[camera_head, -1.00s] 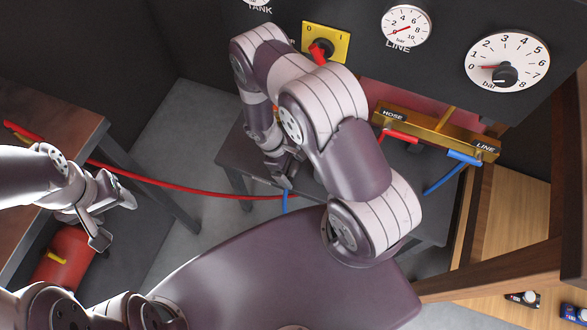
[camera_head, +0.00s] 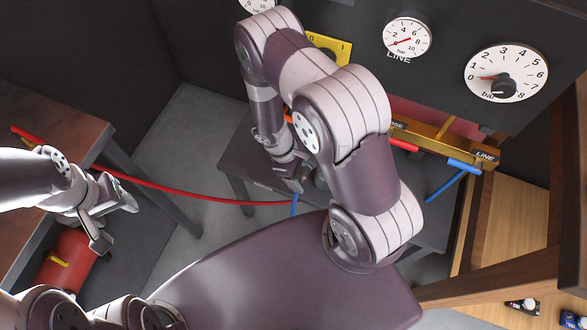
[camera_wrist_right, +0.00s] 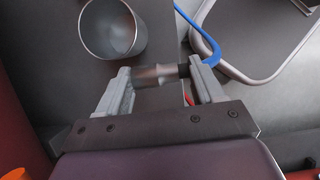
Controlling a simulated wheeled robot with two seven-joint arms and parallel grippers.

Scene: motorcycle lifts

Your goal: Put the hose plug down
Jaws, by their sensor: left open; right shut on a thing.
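The hose plug (camera_wrist_right: 157,76), a short grey metal cylinder with a dark end, lies across the jaws of my right gripper (camera_wrist_right: 162,72) in the right wrist view. The jaws are shut on it. In the head view my right gripper (camera_head: 291,172) is over the low dark table, and the plug is too small to make out there. A blue hose (camera_wrist_right: 207,43) curves down to the right-hand finger; its join with the plug is hidden. My left gripper (camera_head: 115,215) is open and empty beside the left workbench.
A grey metal cup (camera_wrist_right: 112,30) stands close beyond the left-hand finger. A tray-like frame (camera_wrist_right: 258,79) is at the right. A red hose (camera_head: 190,192) runs between the left workbench (camera_head: 62,128) and the dark table. The gauge panel (camera_head: 450,75) is behind.

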